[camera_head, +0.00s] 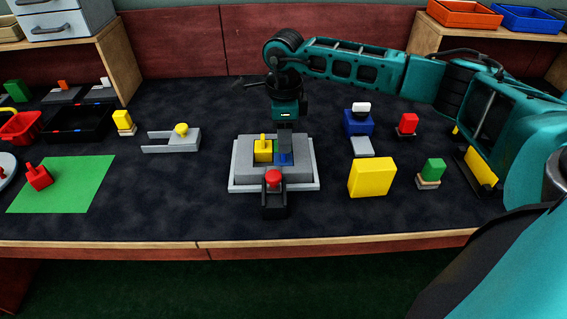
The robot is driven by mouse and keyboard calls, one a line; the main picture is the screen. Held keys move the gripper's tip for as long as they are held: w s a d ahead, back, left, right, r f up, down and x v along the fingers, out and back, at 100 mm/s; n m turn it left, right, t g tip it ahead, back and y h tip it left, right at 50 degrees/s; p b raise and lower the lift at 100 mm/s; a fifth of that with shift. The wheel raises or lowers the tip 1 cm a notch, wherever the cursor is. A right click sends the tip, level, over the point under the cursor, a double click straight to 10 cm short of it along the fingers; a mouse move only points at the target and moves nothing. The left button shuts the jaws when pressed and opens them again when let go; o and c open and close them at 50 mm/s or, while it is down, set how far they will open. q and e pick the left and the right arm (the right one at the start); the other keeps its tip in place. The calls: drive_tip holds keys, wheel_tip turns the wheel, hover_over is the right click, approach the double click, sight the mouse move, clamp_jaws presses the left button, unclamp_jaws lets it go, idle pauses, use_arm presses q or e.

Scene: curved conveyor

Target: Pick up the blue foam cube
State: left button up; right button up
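A blue block (284,159) sits in the grey fixture (237,176) at the middle of the table, beside a yellow block with a knob (263,149). My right gripper (285,140) points down just above and behind the blue block. Its fingers are small and partly merge with the fixture, so I cannot tell whether they are open or touch the block. Another blue block (357,124), with a white top, stands to the right. I cannot tell by texture which blue piece is foam. My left gripper is not in view.
A black holder with a red knob (273,181) stands at the fixture's front. A yellow block (371,177), a red block (407,124) and a green block (432,170) stand right. A green mat (80,185) with a red piece (38,177) lies left. The front table strip is clear.

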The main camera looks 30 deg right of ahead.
sight(283, 160)
drive_tip(key=shift+a+f, duration=0.1)
drive_tip(key=shift+f, duration=1.4)
drive_tip(key=shift+c, duration=0.3)
clamp_jaws()
